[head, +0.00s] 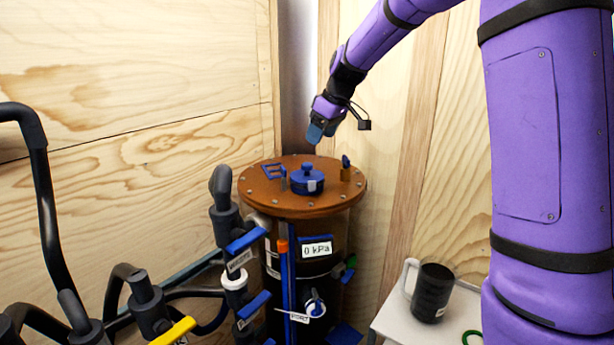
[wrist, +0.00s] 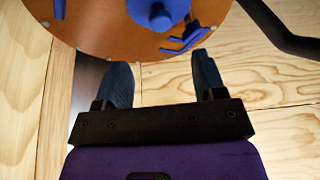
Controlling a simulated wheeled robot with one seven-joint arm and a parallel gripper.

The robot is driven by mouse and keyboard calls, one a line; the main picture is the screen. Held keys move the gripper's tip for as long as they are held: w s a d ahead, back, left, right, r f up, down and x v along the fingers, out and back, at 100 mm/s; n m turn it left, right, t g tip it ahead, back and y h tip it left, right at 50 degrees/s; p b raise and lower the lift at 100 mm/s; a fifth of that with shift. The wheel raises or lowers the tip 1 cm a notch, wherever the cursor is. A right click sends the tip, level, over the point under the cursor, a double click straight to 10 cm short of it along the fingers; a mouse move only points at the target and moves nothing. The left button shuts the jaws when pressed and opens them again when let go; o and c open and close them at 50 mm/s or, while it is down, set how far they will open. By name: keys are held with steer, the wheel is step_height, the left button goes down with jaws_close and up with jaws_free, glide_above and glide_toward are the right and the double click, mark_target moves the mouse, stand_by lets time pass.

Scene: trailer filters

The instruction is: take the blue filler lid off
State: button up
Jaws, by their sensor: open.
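The blue filler lid (head: 307,181) sits on the round orange-brown top plate (head: 262,202) of a dark cylindrical tank. It has a knob on top and a pale label on its side. In the wrist view the lid (wrist: 158,12) is at the top edge, partly cut off, beyond my fingertips. My gripper (head: 318,132) is above the plate, over the lid and apart from it, pointing down. In the wrist view my gripper (wrist: 162,72) has its two fingers wide apart with nothing between them.
A blue bracket (head: 273,171) and a brass fitting with a blue handle (head: 346,172) stand on the plate beside the lid. Black pipes and blue-handled valves (head: 247,240) crowd the left front. A dark mug (head: 432,292) stands on a white shelf at right. Wooden walls close in behind.

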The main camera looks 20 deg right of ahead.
mark_target(307, 164)
steer(key=x, duration=1.1)
steer(key=shift+w+a, duration=0.1)
steer(key=shift+w, duration=0.05)
steer(key=shift+r, duration=0.1)
steer(key=c, duration=1)
